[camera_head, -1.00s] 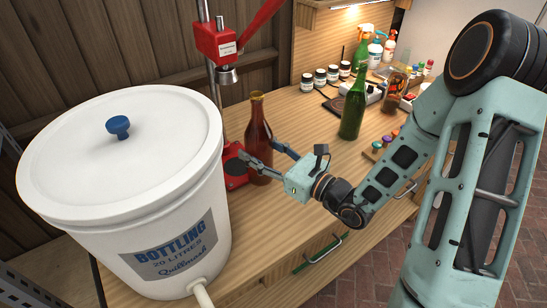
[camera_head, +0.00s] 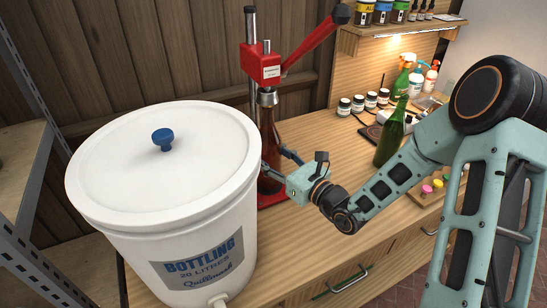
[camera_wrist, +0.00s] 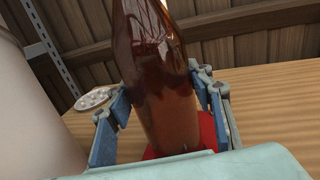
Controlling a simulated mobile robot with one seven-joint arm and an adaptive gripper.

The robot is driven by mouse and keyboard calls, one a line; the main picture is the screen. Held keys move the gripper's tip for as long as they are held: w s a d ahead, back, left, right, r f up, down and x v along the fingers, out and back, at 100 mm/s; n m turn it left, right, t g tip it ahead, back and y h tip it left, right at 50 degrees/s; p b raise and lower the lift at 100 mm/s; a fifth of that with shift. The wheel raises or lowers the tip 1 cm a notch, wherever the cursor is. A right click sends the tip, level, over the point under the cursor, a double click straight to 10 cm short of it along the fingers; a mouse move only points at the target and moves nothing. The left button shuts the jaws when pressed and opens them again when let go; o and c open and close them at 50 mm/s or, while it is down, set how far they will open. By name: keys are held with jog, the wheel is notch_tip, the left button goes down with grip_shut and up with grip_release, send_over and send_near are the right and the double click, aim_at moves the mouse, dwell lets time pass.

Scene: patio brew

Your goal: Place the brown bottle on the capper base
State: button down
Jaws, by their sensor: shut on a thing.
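The brown bottle (camera_head: 269,138) stands upright at the red bench capper, under the capper's bell (camera_head: 267,97). My gripper (camera_head: 275,165) is shut around the bottle's body, low down. In the wrist view the bottle (camera_wrist: 158,75) fills the middle between my two blue fingers (camera_wrist: 158,115). The red capper base (camera_head: 272,199) shows below the bottle in the head view, and a red part of it (camera_wrist: 207,130) shows behind the bottle in the wrist view. Whether the bottle's bottom touches the base is hidden by my gripper.
A white bottling bucket (camera_head: 180,240) with a lid stands close left of the capper. A green bottle (camera_head: 391,135) stands to the right, near small jars (camera_head: 358,104) and spray bottles. The capper's red lever (camera_head: 312,45) is raised. Bench space in front is bare.

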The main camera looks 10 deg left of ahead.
jog(key=shift+a+f, duration=0.1)
jog(key=shift+f, duration=0.7)
jog(key=c, duration=1)
grip_release()
jog(key=shift+o, duration=0.2)
jog(key=shift+s+d, duration=0.1)
jog(key=shift+d, duration=0.1)
jog(key=v, duration=1.1)
jog(key=shift+s+d+b, duration=0.2)
jog(key=shift+s+b, duration=0.05)
jog(key=shift+b, duration=0.05)
